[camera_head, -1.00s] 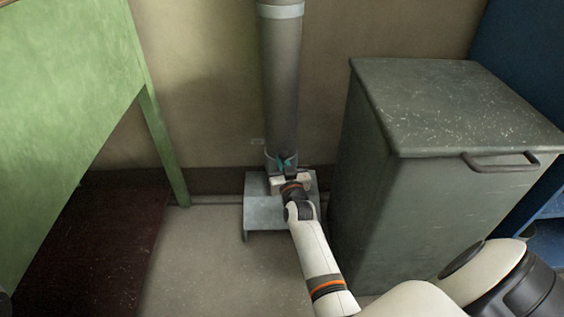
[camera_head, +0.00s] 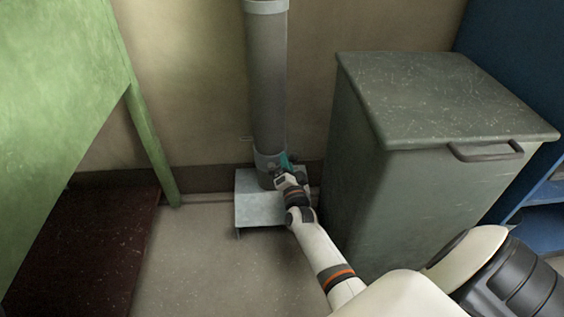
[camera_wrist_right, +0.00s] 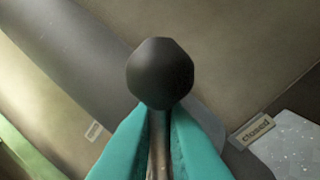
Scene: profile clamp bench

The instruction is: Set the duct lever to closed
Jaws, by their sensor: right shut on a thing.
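The duct (camera_head: 267,90) is a grey vertical pipe against the wall. My right gripper (camera_head: 287,163) is at its lower right side, with teal fingertips. In the right wrist view the teal fingers (camera_wrist_right: 160,150) are shut around the metal rod of the duct lever, just below its black knob (camera_wrist_right: 160,73). A label reading "closed" (camera_wrist_right: 253,131) lies to the right of the knob. A second small label (camera_wrist_right: 94,131) lies to the left, too small to read. The lever is mostly hidden by my gripper in the head view. My left gripper is not in view.
A grey metal stand (camera_head: 258,208) is at the duct's foot. A dark green cabinet with a handle (camera_head: 440,105) stands close on the right. A green table (camera_head: 60,110) and a dark red mat (camera_head: 85,240) are on the left. The floor between is clear.

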